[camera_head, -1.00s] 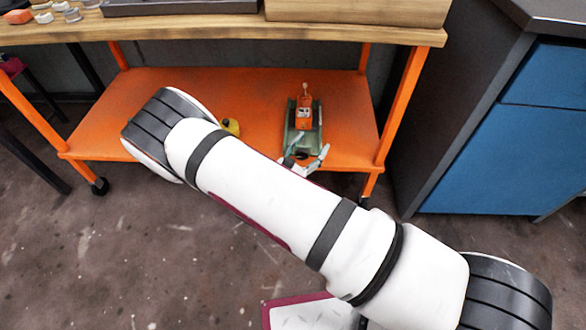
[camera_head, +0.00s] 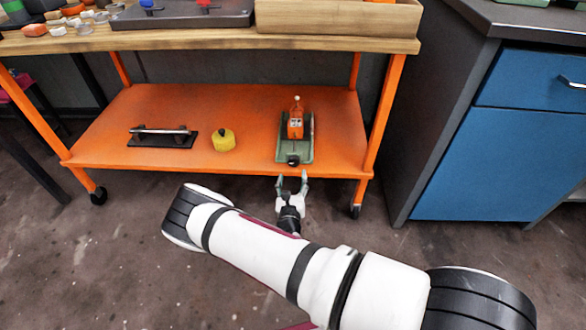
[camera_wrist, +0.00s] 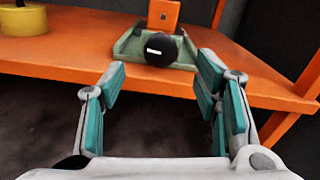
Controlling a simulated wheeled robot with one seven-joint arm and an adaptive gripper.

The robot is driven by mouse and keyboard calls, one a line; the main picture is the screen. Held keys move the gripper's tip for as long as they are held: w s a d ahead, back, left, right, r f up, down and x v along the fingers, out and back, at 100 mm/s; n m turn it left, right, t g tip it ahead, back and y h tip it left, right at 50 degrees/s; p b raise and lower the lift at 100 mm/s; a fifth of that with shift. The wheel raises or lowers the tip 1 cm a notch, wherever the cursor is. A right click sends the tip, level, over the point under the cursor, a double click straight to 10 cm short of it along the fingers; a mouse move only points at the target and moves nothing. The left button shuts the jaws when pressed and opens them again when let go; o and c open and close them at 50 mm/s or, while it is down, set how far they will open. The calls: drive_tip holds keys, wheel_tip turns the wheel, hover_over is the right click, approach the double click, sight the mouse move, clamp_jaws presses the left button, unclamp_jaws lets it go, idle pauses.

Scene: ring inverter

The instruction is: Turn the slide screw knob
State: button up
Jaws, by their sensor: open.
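The slide screw knob (camera_head: 293,160) is a black round knob at the front end of a green slide base (camera_head: 307,150) on the orange lower shelf. An orange block (camera_head: 296,127) stands on the slide. In the wrist view the knob (camera_wrist: 160,49) faces me with a white mark on it, and the green base (camera_wrist: 127,47) is behind it. My gripper (camera_head: 291,178) is in front of the shelf edge, just short of the knob. Its fingers (camera_wrist: 160,88) are open and empty, apart from the knob, which appears above and between them.
The orange shelf (camera_head: 250,110) also bears a yellow round piece (camera_head: 223,140) and a black plate with a bar handle (camera_head: 162,136). An orange cart leg (camera_head: 385,115) and a blue cabinet (camera_head: 500,150) stand to the right. The wooden top (camera_head: 200,39) overhangs the shelf.

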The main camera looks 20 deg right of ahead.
sight(294, 163)
drive_tip(key=b+x, duration=0.2)
drive_tip(key=x, duration=0.5)
drive_tip(key=shift+c, duration=0.6)
drive_tip(key=c, duration=1)
